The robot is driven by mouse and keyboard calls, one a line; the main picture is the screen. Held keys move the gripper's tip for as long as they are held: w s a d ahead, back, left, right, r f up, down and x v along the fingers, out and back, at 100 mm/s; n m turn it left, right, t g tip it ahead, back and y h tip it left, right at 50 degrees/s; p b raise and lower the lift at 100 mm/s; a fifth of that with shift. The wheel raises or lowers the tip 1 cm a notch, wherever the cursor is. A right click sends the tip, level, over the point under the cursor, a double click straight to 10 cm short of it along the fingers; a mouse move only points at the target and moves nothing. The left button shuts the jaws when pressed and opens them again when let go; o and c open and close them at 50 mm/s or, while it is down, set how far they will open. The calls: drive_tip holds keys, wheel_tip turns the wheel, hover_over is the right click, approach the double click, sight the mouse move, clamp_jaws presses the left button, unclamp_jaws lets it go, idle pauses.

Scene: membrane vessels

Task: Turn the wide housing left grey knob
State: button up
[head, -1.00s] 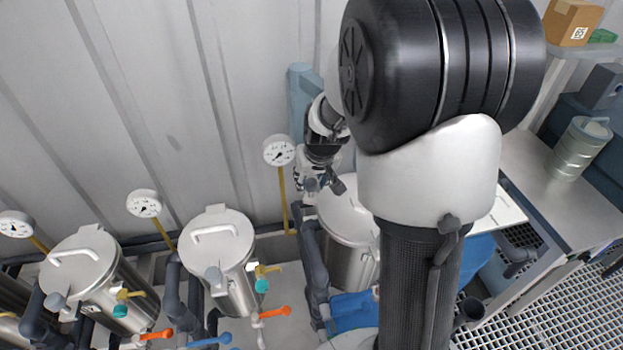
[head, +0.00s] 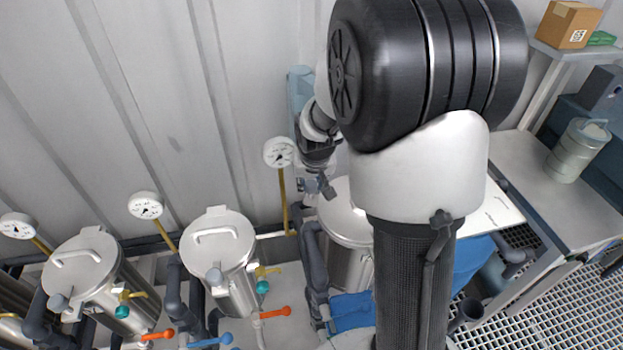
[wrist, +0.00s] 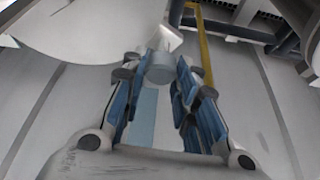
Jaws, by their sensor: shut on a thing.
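The wide housing (head: 347,262) is a metal vessel with a round lid, partly hidden behind my arm in the head view. Its pale lid seems to fill the upper left of the wrist view (wrist: 90,25). My gripper (head: 319,186) is at the left rear edge of this housing. In the wrist view a short grey cylindrical knob (wrist: 161,68) sits between the fingertips of my gripper (wrist: 156,74), which are shut on it. A paler block shows just behind the knob. The knob is hard to make out in the head view.
Two narrower vessels (head: 218,250) (head: 82,262) with handled lids, coloured valves and gauges stand to the left. A gauge (head: 279,152) on a yellow pipe is close left of my gripper. The ribbed wall (head: 150,80) is behind. A bench (head: 545,185) stands at the right.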

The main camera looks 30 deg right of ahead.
drive_tip(key=m+b, duration=0.1)
drive_tip(key=m+h+b, duration=0.1)
drive_tip(key=m+b, duration=0.1)
drive_tip(key=shift+w+a+f+g, duration=0.1)
drive_tip(key=shift+f+g, duration=0.05)
drive_tip(key=shift+g, duration=0.15)
drive_tip(key=shift+m+g+h+b, duration=0.4)
drive_tip(key=shift+m+g+h, duration=0.15)
drive_tip(key=shift+m, duration=1.45)
drive_tip(key=o, duration=1.1)
drive_tip(key=shift+c, duration=0.2)
drive_tip(key=shift+r, duration=0.2)
